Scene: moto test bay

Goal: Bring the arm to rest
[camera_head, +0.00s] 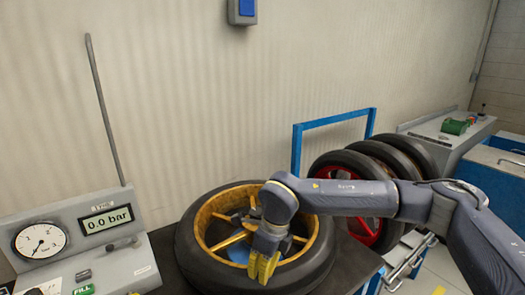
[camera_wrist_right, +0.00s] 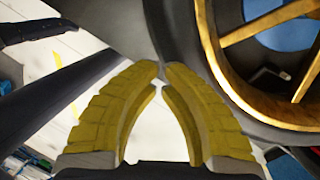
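My right arm comes in from the right in the head view and reaches over the front right part of a flat-lying wheel with a gold rim and black tyre (camera_head: 195,258). My right gripper (camera_head: 262,272) has yellow fingers and points down near the front of that rim. In the right wrist view its fingertips (camera_wrist_right: 161,68) come together with nothing held between them. The gold rim (camera_wrist_right: 225,75) shows to the right of the fingers there. I cannot tell whether the gripper touches the wheel. My left gripper is not in view.
A grey inflation panel with a dial gauge (camera_head: 41,241) and a display reading 0.0 bar (camera_head: 107,219) stands at the left. Several upright tyres (camera_head: 345,165) stand in a blue rack (camera_head: 335,119) behind the arm. A grey cabinet (camera_head: 440,130) stands at the far right.

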